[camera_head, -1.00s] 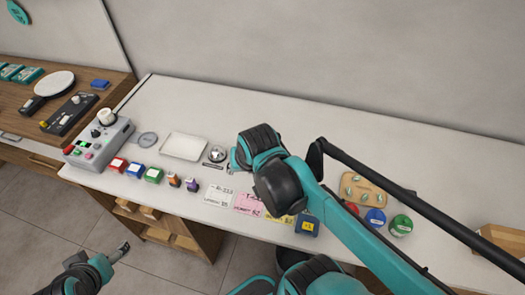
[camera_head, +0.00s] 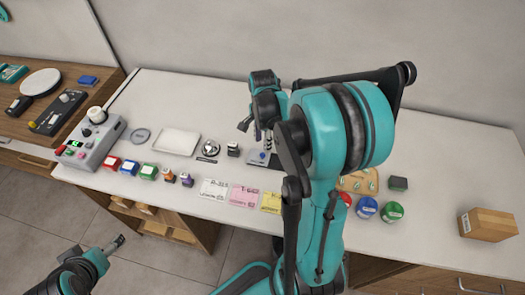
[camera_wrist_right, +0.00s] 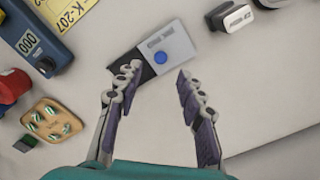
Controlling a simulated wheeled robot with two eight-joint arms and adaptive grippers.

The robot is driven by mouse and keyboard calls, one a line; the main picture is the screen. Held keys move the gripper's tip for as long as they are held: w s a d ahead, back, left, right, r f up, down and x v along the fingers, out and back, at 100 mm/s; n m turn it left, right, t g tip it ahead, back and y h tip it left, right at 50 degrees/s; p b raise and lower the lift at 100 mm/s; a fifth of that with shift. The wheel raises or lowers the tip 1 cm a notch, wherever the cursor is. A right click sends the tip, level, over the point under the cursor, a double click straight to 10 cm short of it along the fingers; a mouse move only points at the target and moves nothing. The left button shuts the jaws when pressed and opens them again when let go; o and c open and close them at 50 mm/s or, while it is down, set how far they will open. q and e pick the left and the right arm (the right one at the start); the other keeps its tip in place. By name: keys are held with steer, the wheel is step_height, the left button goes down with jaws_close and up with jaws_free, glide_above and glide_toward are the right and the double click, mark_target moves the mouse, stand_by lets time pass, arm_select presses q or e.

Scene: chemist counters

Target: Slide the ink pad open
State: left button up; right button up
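The ink pad (camera_wrist_right: 170,46) lies flat on the white counter in the right wrist view. It has a grey top with lettering and a blue round knob, and a dark section beside the grey one. It also shows partly in the head view (camera_head: 254,160), under my right gripper. My right gripper (camera_wrist_right: 157,76) is open and empty. Its two fingertips reach near the pad's near side and knob, with the left one overlapping the dark section; contact is unclear. My left gripper (camera_head: 119,242) hangs low at the left, off the counter, too small to read.
A blue number stamper (camera_wrist_right: 42,47) and a wooden tray (camera_wrist_right: 50,122) lie left of the pad in the wrist view. A small black stamp (camera_wrist_right: 232,17) stands to its right. In the head view, paper tickets (camera_head: 243,196) line the front, and a cardboard box (camera_head: 488,224) stands right.

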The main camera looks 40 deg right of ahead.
mark_target(263, 155)
step_height(263, 155, down, 6)
steer(key=shift+f+b, duration=0.15)
steer(key=shift+b, duration=0.75)
jaws_close()
